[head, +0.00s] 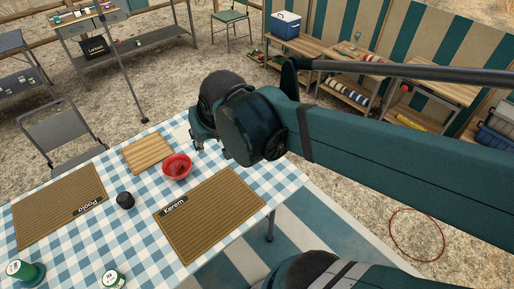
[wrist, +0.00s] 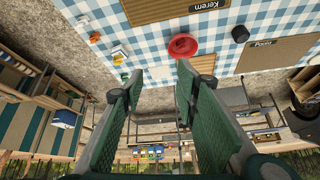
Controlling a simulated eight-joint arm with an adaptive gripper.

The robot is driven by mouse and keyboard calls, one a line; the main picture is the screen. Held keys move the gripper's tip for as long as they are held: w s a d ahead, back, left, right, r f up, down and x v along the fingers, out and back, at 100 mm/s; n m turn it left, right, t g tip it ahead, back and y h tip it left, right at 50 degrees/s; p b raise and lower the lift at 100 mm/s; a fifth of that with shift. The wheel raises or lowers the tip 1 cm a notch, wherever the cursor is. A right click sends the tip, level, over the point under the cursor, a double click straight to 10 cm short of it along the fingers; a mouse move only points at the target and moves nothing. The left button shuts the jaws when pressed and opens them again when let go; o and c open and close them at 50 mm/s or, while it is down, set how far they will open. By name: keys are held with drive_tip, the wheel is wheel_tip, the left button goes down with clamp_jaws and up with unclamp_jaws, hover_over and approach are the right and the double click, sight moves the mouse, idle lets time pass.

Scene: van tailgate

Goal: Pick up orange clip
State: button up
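A small orange item (wrist: 95,37), which may be the orange clip, lies on the blue checked tablecloth (wrist: 140,52) at the upper left of the wrist view. It is too small to make out its shape. My gripper (wrist: 161,74) is open, its two green fingers spread apart with nothing between them. The orange item is to the left of and beyond the fingertips, well apart from them. In the head view my arm's dark end covers the far right of the table, and the orange item cannot be seen there.
A red bowl (head: 176,166) stands beside a wooden board (head: 147,153). Two brown mats (head: 210,213) and a dark round object (head: 125,200) are on the table. Small white and yellow items (wrist: 120,53) lie near the orange one. A grey chair (head: 58,137) stands behind.

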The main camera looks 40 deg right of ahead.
drive_tip(key=shift+w+d+f+m+g+h+b, duration=0.85)
drive_tip(key=shift+w+d+f+m, duration=1.65)
drive_tip(key=shift+d+f, duration=2.35)
drive_tip(key=shift+w+d+f+m+g+h+b, duration=0.35)
drive_tip(key=shift+w+d+f+m+g+b, duration=1.5)
drive_tip(key=shift+d+f, duration=3)
drive_tip(key=shift+w+d+f+m+g+h+b, duration=0.2)
drive_tip(key=shift+w+d+f+m+h+b, duration=0.4)
drive_tip(key=shift+w+d+f+m, duration=3.35)
drive_tip(key=shift+s+d+f+n, duration=0.35)
drive_tip(key=shift+f+n, duration=0.2)
drive_tip(key=shift+s+d+f+n, duration=0.3)
drive_tip(key=shift+s+f+n, duration=0.05)
drive_tip(key=shift+f+n, duration=0.2)
drive_tip(key=shift+b+x, duration=0.3)
drive_tip(key=shift+x, duration=0.95)
drive_tip(key=shift+f, duration=0.15)
drive_tip(key=shift+b+x, duration=0.9)
drive_tip(key=shift+x, duration=1.6)
drive_tip(key=shift+s, duration=0.15)
